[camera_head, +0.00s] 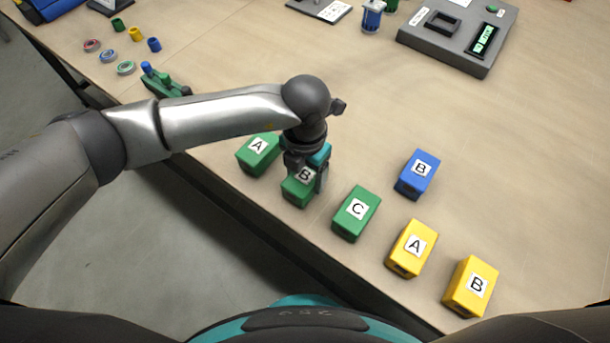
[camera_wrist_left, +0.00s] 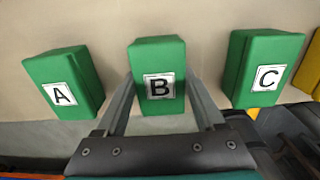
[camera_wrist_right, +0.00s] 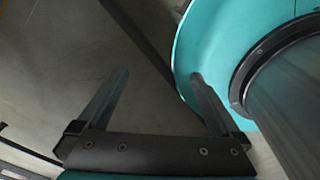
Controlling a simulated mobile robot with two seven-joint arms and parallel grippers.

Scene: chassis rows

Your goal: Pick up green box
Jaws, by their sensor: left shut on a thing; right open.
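Three green boxes lie in a row near the table's front edge: green box A (camera_head: 258,154), green box B (camera_head: 296,193) and green box C (camera_head: 356,213). My left gripper (camera_head: 307,184) is down over green box B and shut on it, one finger at each side. In the left wrist view green box B (camera_wrist_left: 158,60) sits between the fingers (camera_wrist_left: 160,103), with green box A (camera_wrist_left: 70,85) at left and green box C (camera_wrist_left: 262,65) at right. In the right wrist view my right gripper (camera_wrist_right: 146,92) is open and empty, away from the table above the floor.
A blue box B (camera_head: 417,174), a yellow box A (camera_head: 411,248) and a yellow box B (camera_head: 470,287) stand to the right. A grey device (camera_head: 458,35) is at the back right. Rings of tape (camera_head: 108,55) and small cylinders lie at the back left. The table's middle is clear.

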